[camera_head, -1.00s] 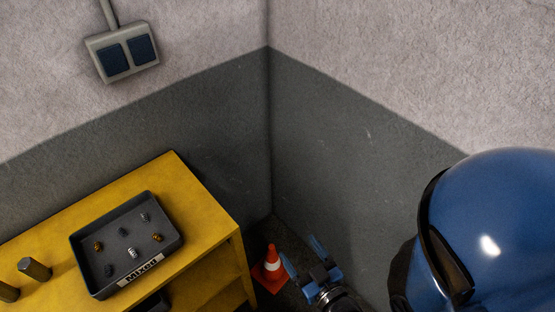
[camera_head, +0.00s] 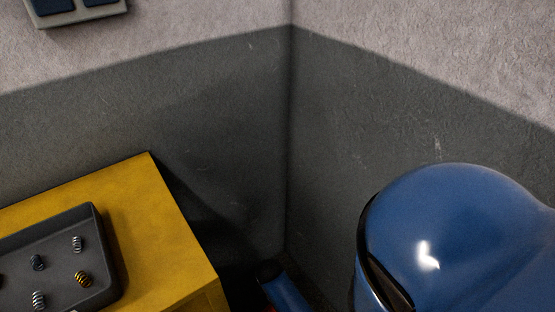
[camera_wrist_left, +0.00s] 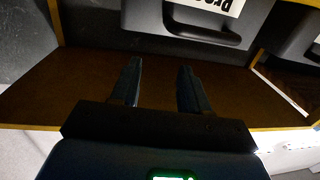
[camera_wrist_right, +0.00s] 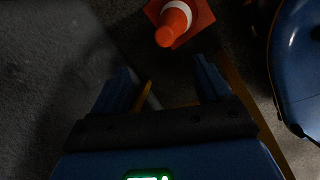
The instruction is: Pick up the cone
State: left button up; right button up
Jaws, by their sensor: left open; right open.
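The orange cone with a white band (camera_wrist_right: 176,18) shows at the top of the right wrist view, its tip pointing toward the camera. My right gripper (camera_wrist_right: 163,73) is open and empty; the cone is beyond its fingertips, apart from them. In the head view a blue finger of this gripper (camera_head: 284,290) shows at the bottom, and the cone is almost wholly out of view there. My left gripper (camera_wrist_left: 160,70) is open and empty in the left wrist view, in front of a brown shelf (camera_wrist_left: 60,85).
A yellow cabinet (camera_head: 150,225) stands at the left in the head view. A dark tray (camera_head: 60,228) with several small springs lies on it. Grey walls (camera_head: 230,120) meet in a corner behind. A dark case with a white label (camera_wrist_left: 200,32) stands on the shelf.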

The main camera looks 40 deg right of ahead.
jog(key=f+g+b, duration=0.1)
jog(key=d+f+n+b, duration=0.1)
jog(key=f, duration=0.1)
jog(key=shift+w+g, duration=0.1)
jog(key=shift+g, duration=0.3)
jog(key=shift+d+f, duration=0.15)
jog(key=shift+f, duration=0.25)
jog(key=shift+s+d+f+b, duration=0.15)
jog(key=shift+f+b, duration=0.45)
jog(key=shift+f, duration=0.6)
jog(key=shift+s+d+f+b, duration=0.15)
jog(key=shift+f+b, duration=0.4)
jog(key=shift+f, duration=0.6)
jog(key=f+b, duration=0.1)
jog(key=f, duration=0.1)
jog(key=f+b, duration=0.1)
jog(key=shift+w+d+f, duration=0.15)
jog(key=shift+w+f, duration=0.05)
jog(key=shift+f, duration=0.2)
jog(key=shift+d+f+b, duration=0.1)
jog(key=shift+f+b, duration=0.35)
jog(key=shift+f, duration=0.15)
pick_arm(q)
notch_tip(320, 180, down, 8)
jog(key=shift+f, duration=0.2)
pick_arm(e)
grip_shut()
